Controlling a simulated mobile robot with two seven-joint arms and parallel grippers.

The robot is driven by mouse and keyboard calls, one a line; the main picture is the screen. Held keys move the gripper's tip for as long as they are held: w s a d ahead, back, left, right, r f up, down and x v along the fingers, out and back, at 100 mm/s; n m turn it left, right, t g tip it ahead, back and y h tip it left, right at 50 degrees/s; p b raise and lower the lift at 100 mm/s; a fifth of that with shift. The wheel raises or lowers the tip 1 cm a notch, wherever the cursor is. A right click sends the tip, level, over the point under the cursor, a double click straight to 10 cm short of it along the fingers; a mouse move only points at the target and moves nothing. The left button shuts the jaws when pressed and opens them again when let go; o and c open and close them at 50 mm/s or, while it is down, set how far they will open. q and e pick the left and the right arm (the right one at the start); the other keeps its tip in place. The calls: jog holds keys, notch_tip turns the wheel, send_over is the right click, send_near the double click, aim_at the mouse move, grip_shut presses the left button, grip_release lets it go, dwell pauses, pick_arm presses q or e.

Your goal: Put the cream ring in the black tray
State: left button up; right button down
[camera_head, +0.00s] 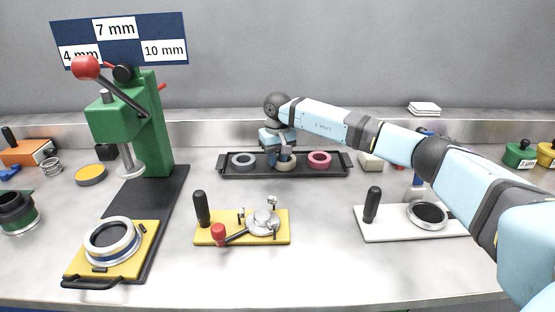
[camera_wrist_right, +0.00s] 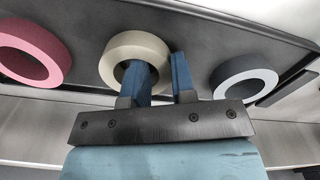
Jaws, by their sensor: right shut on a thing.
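The cream ring (camera_head: 286,167) is in the black tray (camera_head: 285,176), between a grey ring (camera_head: 243,160) on the left and a pink ring (camera_head: 319,159) on the right. My right gripper (camera_head: 284,156) reaches down over the tray and is shut on the cream ring's wall. In the right wrist view, one blue finger of the gripper (camera_wrist_right: 159,78) goes into the hole of the cream ring (camera_wrist_right: 124,50) and the other is outside it. The ring looks flat and at or near the tray floor; contact cannot be told. My left gripper is not in view.
A yellow fixture (camera_head: 243,239) stands in front of the tray and a white plate fixture (camera_head: 383,232) is at front right. A green press (camera_head: 156,150) is on the left. A pale block (camera_head: 371,161) sits just right of the tray.

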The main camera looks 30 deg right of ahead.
jog(key=c, duration=0.9)
grip_release()
jog(key=shift+c, duration=0.2)
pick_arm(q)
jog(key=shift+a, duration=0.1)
pick_arm(e)
jog(key=shift+r, duration=0.4)
notch_tip(320, 180, up, 5)
jog(key=shift+f+p, duration=0.1)
jog(key=shift+p, duration=0.65)
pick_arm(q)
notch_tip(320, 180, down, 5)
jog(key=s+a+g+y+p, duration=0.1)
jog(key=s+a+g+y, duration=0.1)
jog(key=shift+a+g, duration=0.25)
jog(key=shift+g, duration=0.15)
pick_arm(e)
notch_tip(320, 180, up, 7)
jog(key=shift+f, duration=0.2)
